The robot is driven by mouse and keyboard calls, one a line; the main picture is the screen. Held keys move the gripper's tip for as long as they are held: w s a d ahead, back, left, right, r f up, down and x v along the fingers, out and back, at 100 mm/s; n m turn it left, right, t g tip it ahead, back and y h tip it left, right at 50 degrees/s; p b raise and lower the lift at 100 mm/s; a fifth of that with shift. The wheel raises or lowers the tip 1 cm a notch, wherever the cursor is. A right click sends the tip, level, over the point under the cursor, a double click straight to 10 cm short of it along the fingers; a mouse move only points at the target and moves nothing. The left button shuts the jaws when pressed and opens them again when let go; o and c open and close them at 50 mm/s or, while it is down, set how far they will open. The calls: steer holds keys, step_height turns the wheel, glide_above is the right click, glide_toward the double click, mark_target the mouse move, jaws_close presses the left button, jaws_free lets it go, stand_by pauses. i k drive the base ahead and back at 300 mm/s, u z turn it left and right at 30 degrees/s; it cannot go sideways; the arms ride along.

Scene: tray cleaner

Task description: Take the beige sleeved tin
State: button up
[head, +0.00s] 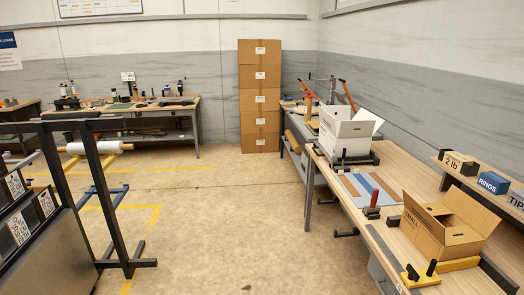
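I see nothing that I can clearly make out as a beige sleeved tin. A small beige block marked "2 lb" (459,163) with dark parts sits on the raised shelf at the right; I cannot tell whether it is a tin. The insides of the open cartons are mostly hidden. My gripper is not in view.
An open brown carton (432,238) and an open white carton (345,140) stand on the right-hand bench (405,165). A blue "RINGS" box (493,183) is on the shelf. Brown cartons (260,97) are stacked at the back. A dark rack (118,195) stands left. The middle floor is clear.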

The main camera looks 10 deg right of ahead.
mark_target(457, 162)
steer(key=u, duration=0.05)
steer(key=i, duration=2.5)
steer(key=z, duration=3.4)
steer(key=i, duration=0.1)
steer(key=u, duration=2)
steer(key=i, duration=0.75)
